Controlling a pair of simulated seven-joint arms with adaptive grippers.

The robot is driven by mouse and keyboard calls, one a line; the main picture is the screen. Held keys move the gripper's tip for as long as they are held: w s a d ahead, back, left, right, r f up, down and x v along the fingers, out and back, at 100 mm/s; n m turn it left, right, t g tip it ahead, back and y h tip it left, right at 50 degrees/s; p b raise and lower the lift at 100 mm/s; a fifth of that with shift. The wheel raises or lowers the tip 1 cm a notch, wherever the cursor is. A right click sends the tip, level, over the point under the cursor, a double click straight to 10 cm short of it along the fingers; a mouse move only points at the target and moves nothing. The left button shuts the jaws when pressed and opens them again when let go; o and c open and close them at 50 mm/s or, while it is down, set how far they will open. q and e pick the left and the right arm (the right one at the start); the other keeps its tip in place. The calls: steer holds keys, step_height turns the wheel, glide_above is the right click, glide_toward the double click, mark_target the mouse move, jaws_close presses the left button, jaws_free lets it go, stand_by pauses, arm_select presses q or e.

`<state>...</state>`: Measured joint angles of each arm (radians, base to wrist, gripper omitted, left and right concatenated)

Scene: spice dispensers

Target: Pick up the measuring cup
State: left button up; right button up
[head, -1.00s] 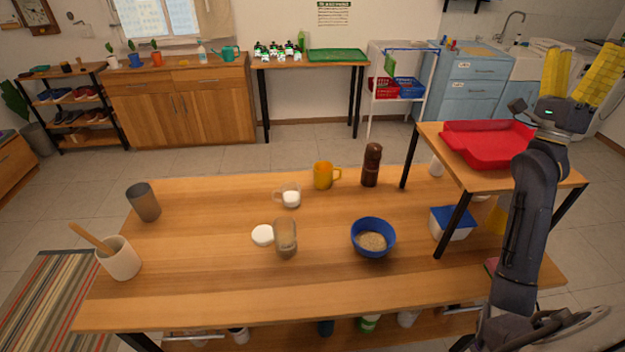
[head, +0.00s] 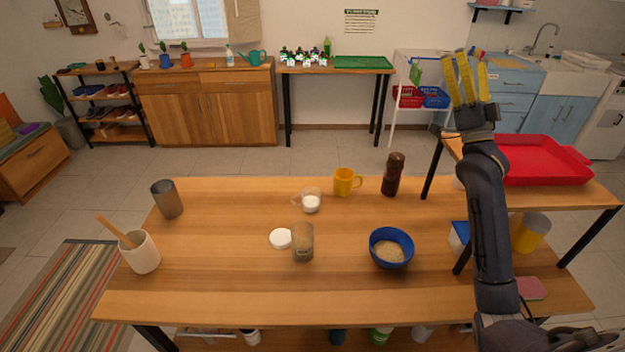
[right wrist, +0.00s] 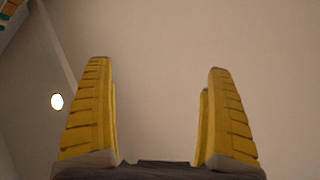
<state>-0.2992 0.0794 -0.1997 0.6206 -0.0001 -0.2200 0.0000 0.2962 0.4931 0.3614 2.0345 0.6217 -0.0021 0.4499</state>
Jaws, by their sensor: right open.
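A small clear cup with a handle (head: 311,203), which looks like the measuring cup, stands upright on the wooden table (head: 230,285) with something white inside. A yellow mug (head: 344,183) stands just behind it to the right. My right gripper (head: 468,75) is raised high at the right, well away from the cup, its yellow fingers pointing up. In the right wrist view the fingers (right wrist: 160,115) are apart with nothing between them, facing a plain pale surface. My left gripper is not in view.
Near the cup are a glass jar (head: 302,243), a white lid (head: 280,239), a blue bowl of grains (head: 390,248) and a dark brown grinder (head: 393,175). A grey tumbler (head: 167,199) and white crock (head: 141,253) stand left. A red tray (head: 540,160) sits on the raised shelf right.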

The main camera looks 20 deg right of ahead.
steer(key=w+a+f+n+g+y, duration=0.35)
steer(key=w+a+f+n, duration=0.35)
steer(key=a+f+n, duration=0.4)
steer(key=w+a+f+n+g+y, duration=0.35)
steer(key=w+a+f+n, duration=0.3)
steer(key=f+n, duration=0.4)
steer(key=a+f+n+g, duration=0.5)
steer(key=a+f+n, duration=0.1)
steer(key=f+n, duration=0.55)
steer(key=n+g+h, duration=0.2)
steer(key=n+h, duration=0.1)
steer(key=n, duration=0.9)
glide_toward(308, 193)
steer(key=shift+f+x, duration=0.1)
steer(key=shift+x, duration=1.8)
steer(key=shift+f+x, duration=0.15)
steer(key=shift+x, duration=1.75)
steer(key=shift+s, duration=0.1)
steer(key=c, duration=1.4)
steer(key=shift+r, duration=0.3)
steer(key=shift+c, duration=0.3)
